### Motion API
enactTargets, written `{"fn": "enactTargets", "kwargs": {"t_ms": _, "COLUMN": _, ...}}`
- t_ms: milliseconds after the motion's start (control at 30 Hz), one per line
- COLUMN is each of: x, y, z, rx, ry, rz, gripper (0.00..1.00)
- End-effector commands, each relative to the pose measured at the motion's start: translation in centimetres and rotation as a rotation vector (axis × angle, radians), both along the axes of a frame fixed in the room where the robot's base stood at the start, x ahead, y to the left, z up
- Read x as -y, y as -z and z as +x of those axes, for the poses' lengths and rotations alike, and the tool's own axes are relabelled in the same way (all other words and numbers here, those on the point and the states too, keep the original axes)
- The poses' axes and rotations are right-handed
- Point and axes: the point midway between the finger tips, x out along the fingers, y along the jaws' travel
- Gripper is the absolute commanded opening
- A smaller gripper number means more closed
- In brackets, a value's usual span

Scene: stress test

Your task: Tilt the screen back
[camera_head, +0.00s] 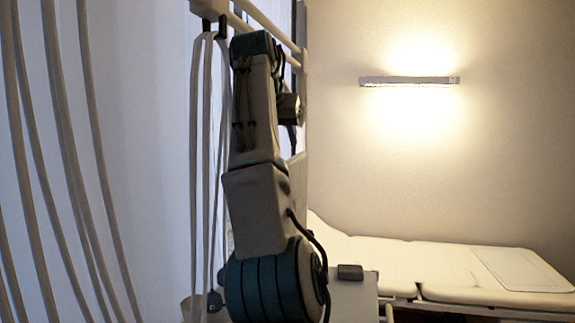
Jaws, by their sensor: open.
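I cannot make out a display screen for certain. A pale frame with a rail (268,22) and hanging white strips (201,150) stands at the centre left, partly behind my arm; I cannot tell whether it is the screen. My arm, with beige links and teal joints, rises through the middle of the view and covers much of what is behind it. My gripper cannot be made out; the far end of the arm is hidden.
A cream padded bed (400,262) stands at the lower right against the wall. A small dark box (350,272) sits on a pale surface (356,297) beside my arm. A lit wall lamp (408,81) hangs above the bed. Pale curtain folds (140,150) fill the left.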

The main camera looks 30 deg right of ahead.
Motion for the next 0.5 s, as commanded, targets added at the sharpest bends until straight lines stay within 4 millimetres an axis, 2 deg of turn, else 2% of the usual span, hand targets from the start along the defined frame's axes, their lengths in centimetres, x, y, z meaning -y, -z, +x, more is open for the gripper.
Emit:
{"fn": "enactTargets", "kwargs": {"t_ms": 200, "x": 0.8, "y": 1.3, "z": 0.7, "rx": -0.003, "ry": -0.003, "rz": 0.003, "gripper": 0.44}}
{"fn": "enactTargets", "kwargs": {"t_ms": 500, "x": 3.8, "y": 5.3, "z": 3.3, "rx": -0.005, "ry": 0.001, "rz": 0.001, "gripper": 0.44}}
